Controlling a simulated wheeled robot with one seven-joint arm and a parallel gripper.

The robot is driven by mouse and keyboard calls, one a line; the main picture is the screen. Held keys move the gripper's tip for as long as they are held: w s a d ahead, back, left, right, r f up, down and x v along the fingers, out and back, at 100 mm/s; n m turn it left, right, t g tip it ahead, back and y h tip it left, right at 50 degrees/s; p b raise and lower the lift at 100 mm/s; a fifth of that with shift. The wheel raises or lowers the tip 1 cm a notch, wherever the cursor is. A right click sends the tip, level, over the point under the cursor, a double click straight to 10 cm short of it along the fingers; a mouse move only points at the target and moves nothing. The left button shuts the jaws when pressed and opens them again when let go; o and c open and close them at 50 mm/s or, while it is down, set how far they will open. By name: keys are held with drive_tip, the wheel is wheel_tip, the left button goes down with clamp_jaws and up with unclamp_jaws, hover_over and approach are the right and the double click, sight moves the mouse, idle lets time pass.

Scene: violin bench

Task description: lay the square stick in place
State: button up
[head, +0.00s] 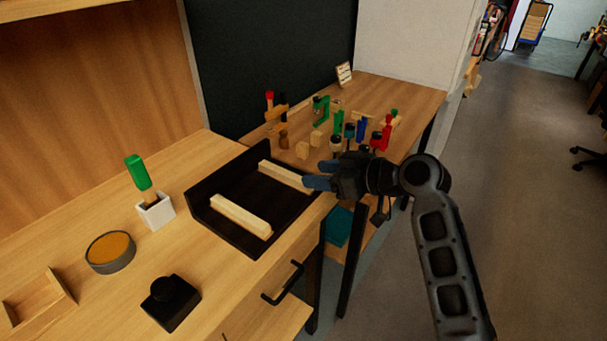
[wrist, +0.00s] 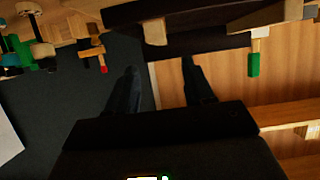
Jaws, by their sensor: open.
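Two pale wooden sticks lie in a black tray (head: 217,187) on the bench. The front stick (head: 240,215) lies along the tray's near side, and the back stick (head: 280,175) lies along its far side. I cannot tell for sure which is the square stick. My gripper (head: 313,175) is open and empty at the tray's right edge, its fingertips close to the right end of the back stick in the head view. In the wrist view, my gripper (wrist: 160,70) has its fingers apart with nothing between them; the tray and stick ends show beyond.
A green-handled brush (head: 138,172) stands in a white holder (head: 155,211). A round tin (head: 110,253), a black block (head: 171,303) and a wooden tray (head: 38,300) are at the front left. Several clamps and tools crowd the wooden table (head: 405,97) behind my gripper.

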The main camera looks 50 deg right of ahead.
drive_tip(key=shift+v, duration=1.4)
drive_tip(key=s+a+f+m+g+h, duration=0.1)
drive_tip(key=s+a+f+m+h, duration=0.2)
drive_tip(key=s+a+f, duration=0.75)
drive_tip(key=s+a+r+n+t+y, duration=0.1)
drive_tip(key=s+a+r, duration=0.3)
drive_tip(key=s+a, duration=0.2)
drive_tip(key=s+a+r+n+t+y, duration=0.1)
drive_tip(key=s+a+r, duration=0.4)
drive_tip(key=s, duration=0.4)
drive_tip(key=shift+s+a+r+n+y, duration=0.3)
drive_tip(key=shift+s+a+r, duration=0.05)
drive_tip(key=shift+a, duration=0.55)
